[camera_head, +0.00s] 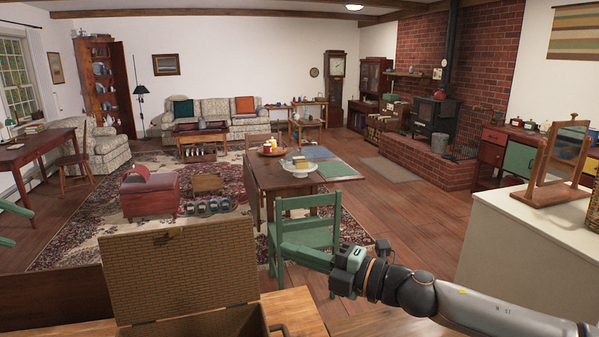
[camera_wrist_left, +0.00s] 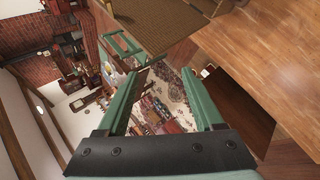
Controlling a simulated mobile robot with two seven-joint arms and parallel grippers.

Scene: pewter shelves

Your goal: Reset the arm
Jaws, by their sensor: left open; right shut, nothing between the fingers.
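My left gripper (camera_head: 22,228) shows only as two green fingertips at the left edge of the head view. They are spread apart. In the left wrist view the same gripper (camera_wrist_left: 163,76) is open, with no object between its green fingers and the room far beyond. My right arm comes in from the right in the head view. Its gripper (camera_head: 286,248) points left with its green fingers closed together and nothing held. It is in front of the green chair and to the right of the open wicker box.
The wicker box (camera_head: 184,271) stands with its lid raised on the wooden tabletop (camera_head: 293,310) in front of me. A green chair (camera_head: 305,222) and a dark table (camera_head: 277,181) stand beyond. A white cabinet (camera_head: 510,245) with a mirror (camera_head: 562,158) is at right.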

